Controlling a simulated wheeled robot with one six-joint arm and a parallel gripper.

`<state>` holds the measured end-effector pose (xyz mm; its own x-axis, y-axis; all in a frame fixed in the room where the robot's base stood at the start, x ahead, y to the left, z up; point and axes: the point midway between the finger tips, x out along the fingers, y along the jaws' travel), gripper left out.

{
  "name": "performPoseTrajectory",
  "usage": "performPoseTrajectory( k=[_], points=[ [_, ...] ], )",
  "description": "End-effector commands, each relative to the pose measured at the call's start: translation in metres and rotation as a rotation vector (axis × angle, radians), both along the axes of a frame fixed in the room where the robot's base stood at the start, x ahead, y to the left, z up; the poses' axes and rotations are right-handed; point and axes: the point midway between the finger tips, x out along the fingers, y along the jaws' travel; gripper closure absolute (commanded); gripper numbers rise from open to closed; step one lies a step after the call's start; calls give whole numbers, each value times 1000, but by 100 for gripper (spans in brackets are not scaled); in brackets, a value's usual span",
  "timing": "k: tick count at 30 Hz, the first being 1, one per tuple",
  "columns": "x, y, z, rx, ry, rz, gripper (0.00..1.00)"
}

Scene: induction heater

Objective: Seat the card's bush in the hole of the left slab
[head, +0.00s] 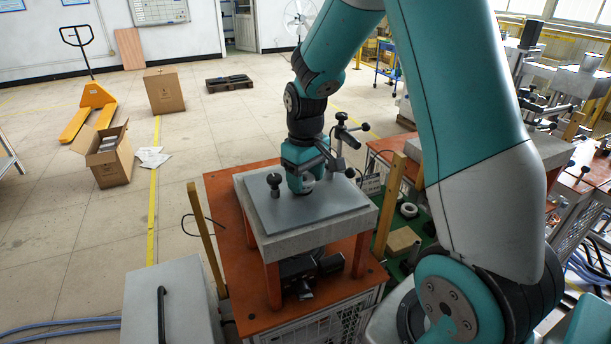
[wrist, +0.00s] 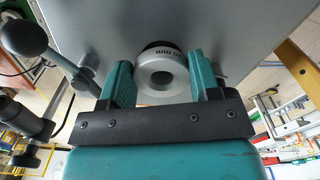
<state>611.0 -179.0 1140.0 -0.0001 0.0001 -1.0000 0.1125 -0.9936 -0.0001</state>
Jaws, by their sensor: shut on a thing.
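My gripper (head: 305,180) is low over the grey slab (head: 262,208) on the orange stand in the head view. In the wrist view my gripper (wrist: 160,82) has its two teal fingers on either side of a silver ring-shaped bush (wrist: 160,70), shut on it. A dark round edge shows just beyond the bush, against the slab (wrist: 235,40). I cannot tell whether that is the hole or whether the bush touches the slab.
A black knob (head: 274,181) stands on the slab left of my gripper. A clamp post with black handles (head: 341,150) stands close behind it on the right. A pale ring (head: 408,209) and a cardboard block (head: 402,241) lie lower right. The slab's front is clear.

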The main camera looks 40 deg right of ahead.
Motion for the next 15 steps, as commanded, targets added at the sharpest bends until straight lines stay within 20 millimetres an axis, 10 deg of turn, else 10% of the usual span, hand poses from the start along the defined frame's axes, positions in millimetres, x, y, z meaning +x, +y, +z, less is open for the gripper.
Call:
performPoseTrajectory(
  k=[15],
  points=[
    [0,0,-5,0,-1,0,72]
  ],
)
